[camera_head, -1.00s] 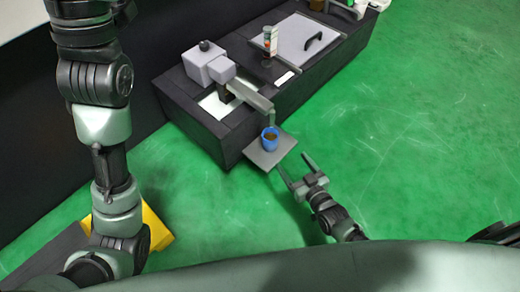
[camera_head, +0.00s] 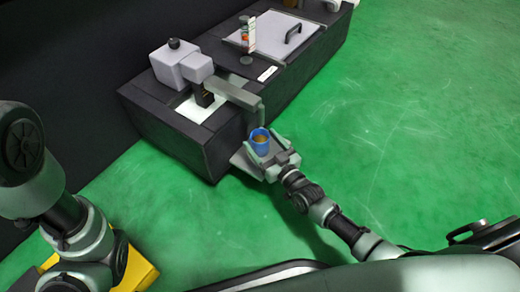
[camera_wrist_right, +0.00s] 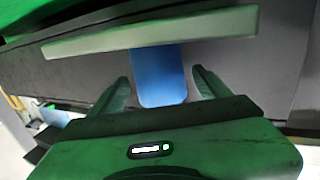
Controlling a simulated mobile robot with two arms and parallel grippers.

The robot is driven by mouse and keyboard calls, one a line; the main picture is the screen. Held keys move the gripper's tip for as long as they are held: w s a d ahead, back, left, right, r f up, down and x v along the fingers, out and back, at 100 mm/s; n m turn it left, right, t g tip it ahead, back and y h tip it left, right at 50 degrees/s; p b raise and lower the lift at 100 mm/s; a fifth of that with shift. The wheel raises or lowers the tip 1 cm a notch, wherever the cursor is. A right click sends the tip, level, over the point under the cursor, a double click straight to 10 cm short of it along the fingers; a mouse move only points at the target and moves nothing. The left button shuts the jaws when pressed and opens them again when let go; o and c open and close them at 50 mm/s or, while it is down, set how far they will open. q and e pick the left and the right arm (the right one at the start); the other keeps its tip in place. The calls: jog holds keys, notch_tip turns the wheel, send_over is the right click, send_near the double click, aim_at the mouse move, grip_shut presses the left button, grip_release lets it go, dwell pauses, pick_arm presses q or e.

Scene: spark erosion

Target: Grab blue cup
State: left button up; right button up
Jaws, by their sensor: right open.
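In the right wrist view the blue cup (camera_wrist_right: 158,76) lies between the two fingertips of the right gripper (camera_wrist_right: 160,82), with gaps left and right. My left arm shows at the left edge, but its gripper is out of view.
The black bench (camera_head: 165,130) runs diagonally behind the cup. A bottle (camera_head: 249,38) stands farther back. A yellow object (camera_head: 140,271) is at lower left. Green floor is free on the right.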

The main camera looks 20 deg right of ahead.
jog(key=shift+w+a, duration=0.2)
jog(key=shift+w, duration=0.45)
grip_shut()
jog(key=shift+r, duration=0.1)
